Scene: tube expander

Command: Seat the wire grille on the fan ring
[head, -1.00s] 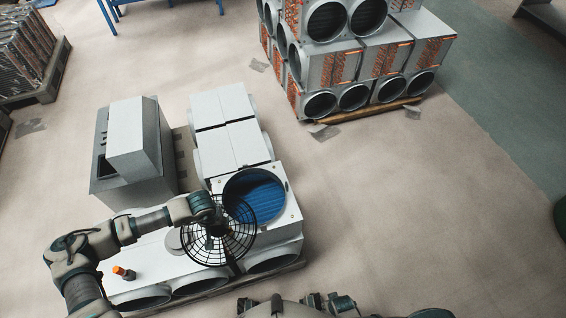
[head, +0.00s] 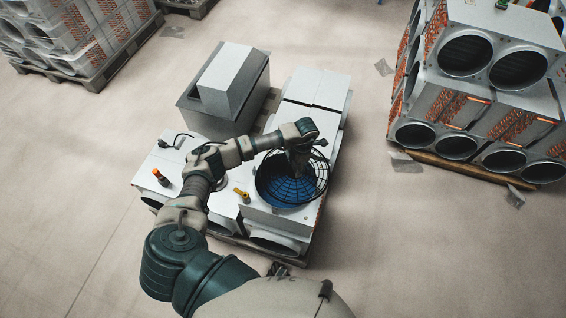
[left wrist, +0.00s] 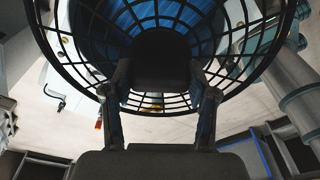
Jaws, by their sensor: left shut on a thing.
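The black wire grille (head: 318,184) is over the fan ring (head: 262,192), a round opening with a blue inside in a white box unit. The grille sits a little to the right of the opening in the head view; I cannot tell whether they touch. My left gripper (head: 298,160) is shut on the grille's middle. In the left wrist view the fingers (left wrist: 160,75) close on the dark hub (left wrist: 162,45), with the blue inside behind the wires. The hub and fingers hide part of the ring. My right gripper is not in view.
An orange-capped bottle (head: 161,177) and a yellow item (head: 242,194) stand on the white units near my left arm. A grey bin (head: 225,95) stands behind. Stacked duct units (head: 480,90) are at the right.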

